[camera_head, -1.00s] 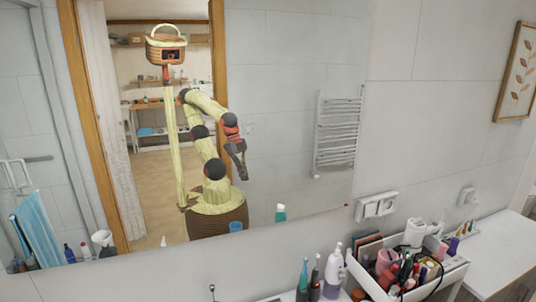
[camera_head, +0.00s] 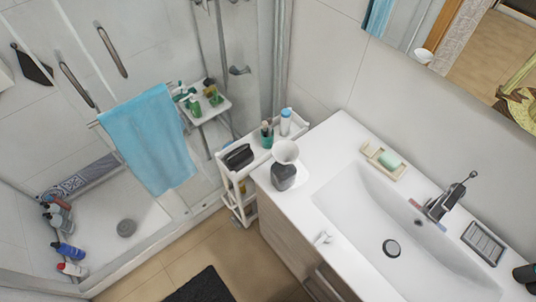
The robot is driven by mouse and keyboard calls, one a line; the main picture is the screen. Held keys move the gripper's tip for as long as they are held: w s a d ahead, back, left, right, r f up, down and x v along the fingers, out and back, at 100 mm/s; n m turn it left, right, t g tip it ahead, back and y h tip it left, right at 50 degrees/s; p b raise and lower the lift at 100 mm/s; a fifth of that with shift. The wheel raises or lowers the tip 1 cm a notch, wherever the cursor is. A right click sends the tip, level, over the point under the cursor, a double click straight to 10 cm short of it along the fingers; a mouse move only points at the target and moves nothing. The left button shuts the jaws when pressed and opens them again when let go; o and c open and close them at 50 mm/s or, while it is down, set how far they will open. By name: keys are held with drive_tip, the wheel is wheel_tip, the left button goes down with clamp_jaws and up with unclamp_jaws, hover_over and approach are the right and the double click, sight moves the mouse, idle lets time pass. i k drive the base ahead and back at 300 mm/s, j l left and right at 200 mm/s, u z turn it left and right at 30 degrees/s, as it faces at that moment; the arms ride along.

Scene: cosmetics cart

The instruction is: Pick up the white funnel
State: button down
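A white, wide-mouthed, funnel-like piece (camera_head: 285,151) shows near the left end of the sink counter, close to the cart. It appears just above a dark grey container (camera_head: 283,177) on the counter. I cannot tell whether it rests on the container or stands behind it.
A white cart (camera_head: 234,176) with bottles and a dark case stands left of the counter (camera_head: 297,210). A sink basin (camera_head: 352,205), tap (camera_head: 447,203) and soap dish (camera_head: 384,161) lie right. A shower with a blue towel (camera_head: 150,138) is left. Floor before the counter is partly open.

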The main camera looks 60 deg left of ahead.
sight(285, 152)
drive_tip(key=u, duration=2.3)
drive_tip(key=i+j, duration=0.5)
drive_tip(key=i, duration=0.05)
